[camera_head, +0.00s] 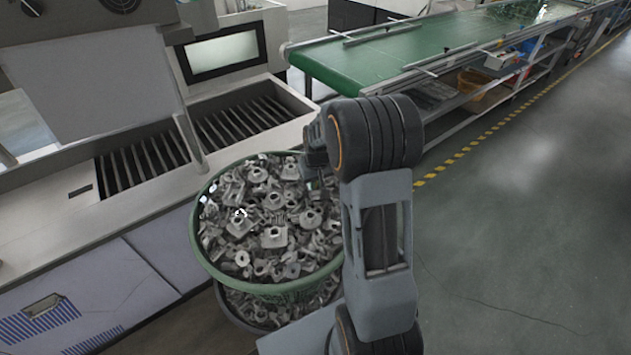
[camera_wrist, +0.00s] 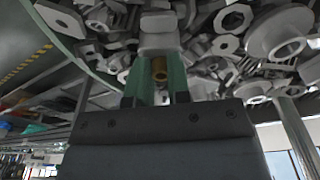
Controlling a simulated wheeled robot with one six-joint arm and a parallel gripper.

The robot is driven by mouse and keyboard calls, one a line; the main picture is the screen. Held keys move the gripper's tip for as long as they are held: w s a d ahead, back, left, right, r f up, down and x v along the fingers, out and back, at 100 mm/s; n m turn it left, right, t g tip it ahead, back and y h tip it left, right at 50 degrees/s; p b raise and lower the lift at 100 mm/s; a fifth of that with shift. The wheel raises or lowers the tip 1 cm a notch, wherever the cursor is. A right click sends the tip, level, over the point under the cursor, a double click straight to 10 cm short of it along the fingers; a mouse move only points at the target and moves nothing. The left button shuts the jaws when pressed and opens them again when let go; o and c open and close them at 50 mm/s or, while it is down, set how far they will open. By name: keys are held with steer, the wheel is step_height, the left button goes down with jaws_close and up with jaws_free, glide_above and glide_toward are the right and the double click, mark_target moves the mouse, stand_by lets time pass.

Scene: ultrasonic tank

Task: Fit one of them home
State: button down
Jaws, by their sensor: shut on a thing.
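A round green-rimmed basket (camera_head: 205,262) is heaped with loose grey metal parts (camera_head: 268,205), some ring-shaped, some flanged or square with a hole. In the head view my gripper (camera_head: 314,158) is at the basket's far right edge, partly hidden by my arm. In the wrist view my gripper (camera_wrist: 160,58) has green fingers and is shut on a pale grey metal part (camera_wrist: 158,38), which shows at the fingertips. A small brass-coloured round piece (camera_wrist: 159,69) shows between the fingers; I cannot tell what it belongs to. Heaped parts show behind the held part.
A grey tank unit (camera_head: 70,210) with two slatted openings (camera_head: 245,122) stands at the left, beside the basket. A second container (camera_head: 262,312) shows beneath the basket. A green conveyor (camera_head: 400,55) runs behind. Floor at the right is clear.

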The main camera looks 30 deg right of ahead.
steer(key=shift+f, duration=0.1)
stand_by(0.8)
steer(key=c, duration=1)
jaws_free()
steer(key=shift+s, duration=0.1)
steer(key=shift+r, duration=0.35)
step_height(320, 180, up, 13)
steer(key=s+b, duration=0.1)
steer(key=shift+s+b, duration=0.3)
steer(key=shift+b, duration=0.05)
steer(key=shift+r, duration=0.1)
steer(key=s+a+t, duration=0.1)
steer(key=s+a, duration=0.4)
steer(key=s, duration=0.3)
steer(key=s+a+t, duration=0.2)
steer(key=s+a, duration=0.3)
steer(key=s, duration=0.4)
steer(key=shift+s+n, duration=0.15)
steer(key=shift+n, duration=0.25)
